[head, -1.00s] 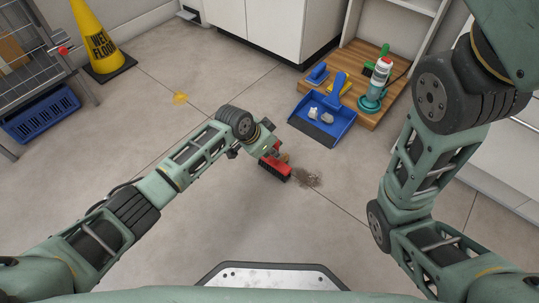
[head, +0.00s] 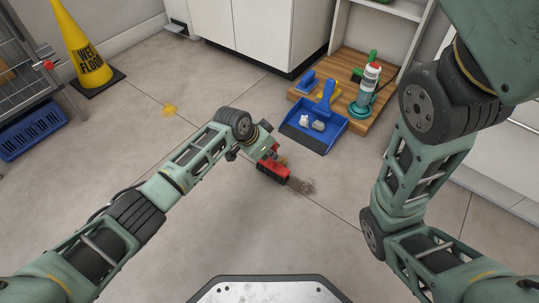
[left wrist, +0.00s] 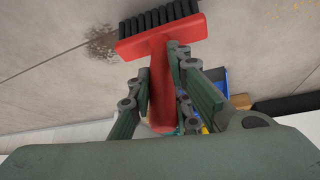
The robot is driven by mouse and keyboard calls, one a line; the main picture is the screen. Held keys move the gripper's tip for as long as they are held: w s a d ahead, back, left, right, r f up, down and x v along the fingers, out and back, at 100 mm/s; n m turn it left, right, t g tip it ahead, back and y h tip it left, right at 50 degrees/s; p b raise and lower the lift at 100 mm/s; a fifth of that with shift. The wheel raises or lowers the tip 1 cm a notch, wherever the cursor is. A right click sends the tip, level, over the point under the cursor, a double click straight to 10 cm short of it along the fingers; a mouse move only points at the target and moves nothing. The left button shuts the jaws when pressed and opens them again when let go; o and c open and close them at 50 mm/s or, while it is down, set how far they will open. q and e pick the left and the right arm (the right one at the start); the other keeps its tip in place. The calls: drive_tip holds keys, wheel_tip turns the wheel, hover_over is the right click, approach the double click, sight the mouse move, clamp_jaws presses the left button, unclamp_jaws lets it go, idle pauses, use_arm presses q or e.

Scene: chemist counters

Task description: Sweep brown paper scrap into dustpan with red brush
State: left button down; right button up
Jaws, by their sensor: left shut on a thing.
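The red brush (head: 273,170) with black bristles is held by my left gripper (head: 264,150), low over the floor. In the left wrist view the red brush (left wrist: 165,45) has its handle between the fingers of my left gripper (left wrist: 165,90), which is shut on it. A small brown piece (head: 283,160), seemingly the paper scrap, shows just beyond the brush head, partly hidden; I cannot tell if they touch. The blue dustpan (head: 301,139) lies beyond it, its front edge on the floor, with pale crumpled bits in it. My right gripper is out of view.
A brown dirt patch (head: 302,186) lies right of the brush. A wooden board (head: 352,126) by the cabinet (head: 262,35) holds a green-and-white bottle (head: 367,88) and small tools. A wet floor sign (head: 85,50) and blue crate (head: 32,135) stand left.

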use_arm(q)
drive_tip(key=shift+w+d+b, duration=0.7)
drive_tip(key=shift+w+b, duration=0.1)
drive_tip(key=shift+b, duration=0.1)
drive_tip(key=shift+w+d+b, duration=0.25)
drive_tip(key=shift+w+b, duration=0.05)
drive_tip(key=shift+w, duration=0.1)
drive_tip(key=shift+r, duration=0.1)
drive_tip(key=w+d+b, duration=0.1)
drive_tip(key=w+b, duration=0.1)
drive_tip(key=b, duration=0.2)
drive_tip(key=shift+w+d, duration=0.2)
drive_tip(key=shift+d, duration=0.2)
